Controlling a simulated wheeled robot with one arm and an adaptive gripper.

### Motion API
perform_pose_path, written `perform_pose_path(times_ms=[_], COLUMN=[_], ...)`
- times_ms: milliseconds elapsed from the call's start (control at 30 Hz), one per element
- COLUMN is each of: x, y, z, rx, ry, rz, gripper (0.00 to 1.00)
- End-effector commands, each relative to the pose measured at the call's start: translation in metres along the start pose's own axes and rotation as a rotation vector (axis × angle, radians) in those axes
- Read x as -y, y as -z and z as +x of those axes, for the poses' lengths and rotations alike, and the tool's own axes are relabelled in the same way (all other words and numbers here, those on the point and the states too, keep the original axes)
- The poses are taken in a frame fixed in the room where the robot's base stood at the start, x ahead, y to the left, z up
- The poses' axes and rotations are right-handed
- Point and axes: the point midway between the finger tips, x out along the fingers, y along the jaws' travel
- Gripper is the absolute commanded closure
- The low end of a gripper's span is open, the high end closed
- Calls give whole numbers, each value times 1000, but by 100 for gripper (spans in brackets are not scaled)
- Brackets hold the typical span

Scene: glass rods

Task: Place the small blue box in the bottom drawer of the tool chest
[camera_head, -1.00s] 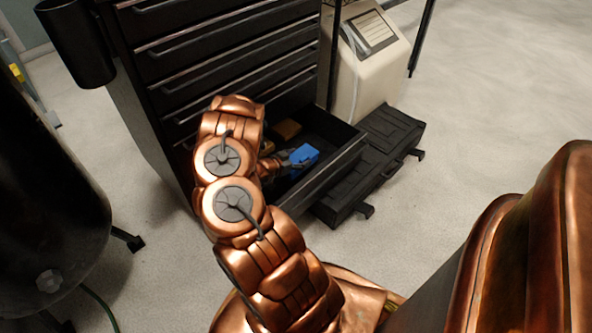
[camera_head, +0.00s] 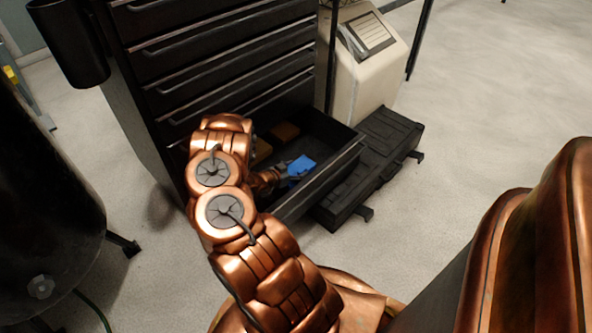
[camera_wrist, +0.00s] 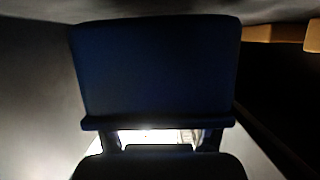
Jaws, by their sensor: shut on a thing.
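The small blue box (camera_head: 301,165) is inside the open bottom drawer (camera_head: 322,178) of the black tool chest (camera_head: 215,62). My gripper (camera_head: 286,176) is shut on it, low within the drawer's walls. In the wrist view the blue box (camera_wrist: 155,68) looks dark and fills the middle, held between the fingers (camera_wrist: 157,138). Whether the box touches the drawer floor cannot be told. My copper arm hides the left part of the drawer.
An orange-brown block (camera_head: 285,131) lies at the back of the drawer, with another partly hidden nearby. A black case (camera_head: 378,160) lies on the floor right of the drawer. A beige machine (camera_head: 365,62) stands behind it. A dark rounded tank (camera_head: 45,215) stands at left.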

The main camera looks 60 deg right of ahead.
Motion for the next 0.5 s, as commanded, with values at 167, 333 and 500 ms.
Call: perform_pose_path(times_ms=[167,333,500], x=[0,0,-2], y=[-4,-7,-8], z=[2,3,3], rx=[-1,0,2], ry=[0,0,-2], rz=[0,-1,-2], gripper=[66,66,11])
